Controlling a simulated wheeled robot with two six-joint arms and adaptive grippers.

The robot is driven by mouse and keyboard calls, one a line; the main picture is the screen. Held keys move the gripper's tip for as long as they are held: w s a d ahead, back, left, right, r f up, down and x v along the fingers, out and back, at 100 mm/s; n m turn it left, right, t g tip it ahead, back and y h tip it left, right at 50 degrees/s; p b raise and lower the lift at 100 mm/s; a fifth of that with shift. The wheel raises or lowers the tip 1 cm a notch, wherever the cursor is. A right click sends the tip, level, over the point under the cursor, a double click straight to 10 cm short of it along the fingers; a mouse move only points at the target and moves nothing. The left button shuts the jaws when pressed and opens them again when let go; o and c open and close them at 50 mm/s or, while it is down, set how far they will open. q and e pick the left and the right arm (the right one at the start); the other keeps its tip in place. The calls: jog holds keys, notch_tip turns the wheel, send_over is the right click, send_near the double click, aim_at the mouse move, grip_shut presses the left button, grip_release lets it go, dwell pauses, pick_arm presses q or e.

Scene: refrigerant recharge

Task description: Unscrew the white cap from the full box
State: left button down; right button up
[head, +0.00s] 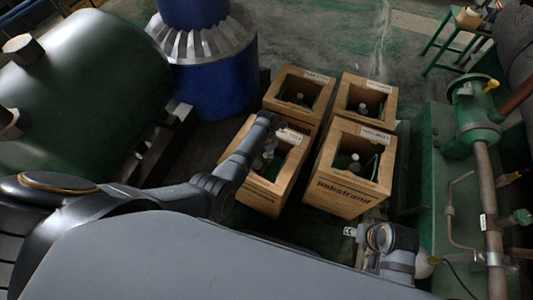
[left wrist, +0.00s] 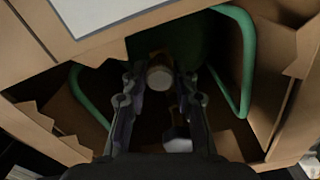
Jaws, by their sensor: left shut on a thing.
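My left gripper (head: 268,150) reaches down into the front left wooden box (head: 262,197). In the left wrist view the fingers of my left gripper (left wrist: 161,84) are closed around the pale round cap (left wrist: 160,76) on top of a dark green cylinder (left wrist: 193,40). A second small white-ended part (left wrist: 178,145) shows between the fingers, nearer the wrist. A green loop handle (left wrist: 247,60) stands beside the cylinder. The box's label (head: 290,136) is too small to read. My right gripper (head: 353,232) is low at the right, its finger opening unclear.
Another wooden box (head: 340,196) with dark lettering stands close to the right, and two more (head: 297,92) (head: 368,97) stand behind. A green tank (head: 95,75) and blue column (head: 215,85) are at the left. Green pipework (head: 470,150) is at the right.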

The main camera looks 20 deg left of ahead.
aim_at(266, 154)
pick_arm(q)
jog(key=shift+r+p, duration=2.45)
jog(key=shift+p, duration=0.1)
